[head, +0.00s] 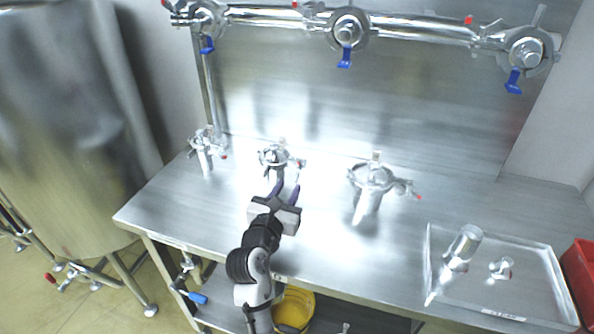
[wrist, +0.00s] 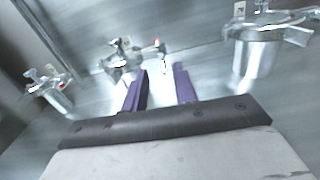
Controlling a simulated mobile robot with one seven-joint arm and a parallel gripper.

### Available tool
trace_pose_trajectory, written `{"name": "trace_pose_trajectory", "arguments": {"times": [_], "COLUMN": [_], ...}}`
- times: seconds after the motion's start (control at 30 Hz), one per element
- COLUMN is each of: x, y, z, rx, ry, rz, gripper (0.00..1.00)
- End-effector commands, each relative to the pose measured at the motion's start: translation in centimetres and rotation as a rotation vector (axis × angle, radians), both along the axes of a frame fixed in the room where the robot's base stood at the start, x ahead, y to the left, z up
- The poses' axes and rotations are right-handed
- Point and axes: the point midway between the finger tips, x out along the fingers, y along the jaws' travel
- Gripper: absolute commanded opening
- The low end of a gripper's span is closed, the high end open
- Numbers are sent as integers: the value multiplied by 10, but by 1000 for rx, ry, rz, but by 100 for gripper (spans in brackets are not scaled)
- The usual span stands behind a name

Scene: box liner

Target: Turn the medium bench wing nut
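The medium bench fitting (head: 273,157) is a steel clamped pipe stub standing on the bench, the middle one of three. A wing nut with a red tip (head: 301,163) sticks out on its right side; in the wrist view the nut (wrist: 160,47) is small and slightly blurred. My gripper (head: 287,189) is in front of this fitting, with its two purple fingers pointing at it. In the wrist view the fingers (wrist: 160,82) stand apart with nothing visible between them. They appear short of the nut. The fitting's lower body is partly hidden by the fingers.
A smaller fitting (head: 205,150) stands to the left and a larger one (head: 368,190) to the right, each with a red-tipped side piece. A clear tray (head: 500,300) with steel parts and a red bin (head: 580,270) are at the right. A pipe with blue handles (head: 345,30) runs above.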

Motion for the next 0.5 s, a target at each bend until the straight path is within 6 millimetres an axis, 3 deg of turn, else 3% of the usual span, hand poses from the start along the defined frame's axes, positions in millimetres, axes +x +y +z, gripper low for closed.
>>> {"name": "trace_pose_trajectory", "arguments": {"times": [0.23,0.5], "x": [45,64], "y": [-15,-21], "z": [2,1], "rx": [0,2], "ry": [0,-2], "rz": [-2,1], "gripper": [28,28]}}
